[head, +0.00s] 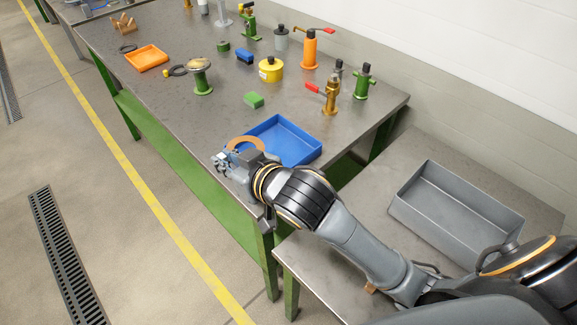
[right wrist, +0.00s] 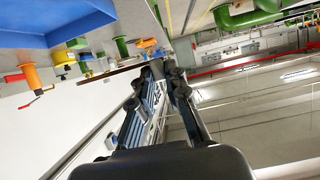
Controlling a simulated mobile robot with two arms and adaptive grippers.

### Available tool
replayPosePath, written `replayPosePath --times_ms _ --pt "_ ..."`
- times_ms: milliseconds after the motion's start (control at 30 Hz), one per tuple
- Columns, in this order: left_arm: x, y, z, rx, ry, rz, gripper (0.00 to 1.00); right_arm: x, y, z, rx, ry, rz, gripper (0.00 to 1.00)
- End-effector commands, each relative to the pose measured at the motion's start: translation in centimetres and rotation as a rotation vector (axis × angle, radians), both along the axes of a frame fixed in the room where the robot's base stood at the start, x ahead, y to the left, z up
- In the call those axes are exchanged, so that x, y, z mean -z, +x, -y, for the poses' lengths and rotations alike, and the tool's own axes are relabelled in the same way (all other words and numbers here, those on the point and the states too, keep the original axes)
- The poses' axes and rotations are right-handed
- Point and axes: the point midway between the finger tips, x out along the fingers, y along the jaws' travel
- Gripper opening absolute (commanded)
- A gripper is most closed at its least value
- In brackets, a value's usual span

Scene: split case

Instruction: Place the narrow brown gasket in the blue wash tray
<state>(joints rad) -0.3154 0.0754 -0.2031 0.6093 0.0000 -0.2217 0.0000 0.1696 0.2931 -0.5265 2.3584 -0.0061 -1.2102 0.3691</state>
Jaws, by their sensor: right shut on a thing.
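The narrow brown gasket (head: 245,140) is a flat ring at the near left corner of the blue wash tray (head: 312,157). My right gripper (head: 232,158) is shut on the gasket, just left of the tray. In the right wrist view, the fingers (right wrist: 165,74) pinch a thin flat edge, the gasket (right wrist: 108,73), with the blue tray (right wrist: 60,38) near it. The gripper hides part of the ring, and its exact height over the table is hard to tell. The visible tray floor is empty. My left gripper is not in view.
A green block (head: 253,100), a yellow canister (head: 270,69) and a valve with a red handle (head: 329,97) stand behind the blue tray. An orange tray (head: 146,57) lies far left. A grey bin (head: 455,205) sits on the lower table at right.

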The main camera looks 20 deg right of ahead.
Motion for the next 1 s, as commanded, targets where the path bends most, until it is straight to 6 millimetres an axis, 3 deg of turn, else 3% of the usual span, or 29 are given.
replayPosePath --times_ms 200,567,733,1000 --pt "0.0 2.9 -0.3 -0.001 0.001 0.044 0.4 0.8 0.5 0.9 0.005 -0.004 -0.001 0.0" --pt "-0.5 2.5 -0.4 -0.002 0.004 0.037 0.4 4.5 6.5 7.2 0.009 -0.004 -0.003 0.0" --pt "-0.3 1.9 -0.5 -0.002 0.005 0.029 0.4 7.9 8.2 8.7 0.005 -0.002 -0.003 0.0" --pt "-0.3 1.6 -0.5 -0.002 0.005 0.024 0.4 10.0 9.5 10.0 0.004 0.0 -0.001 0.0"
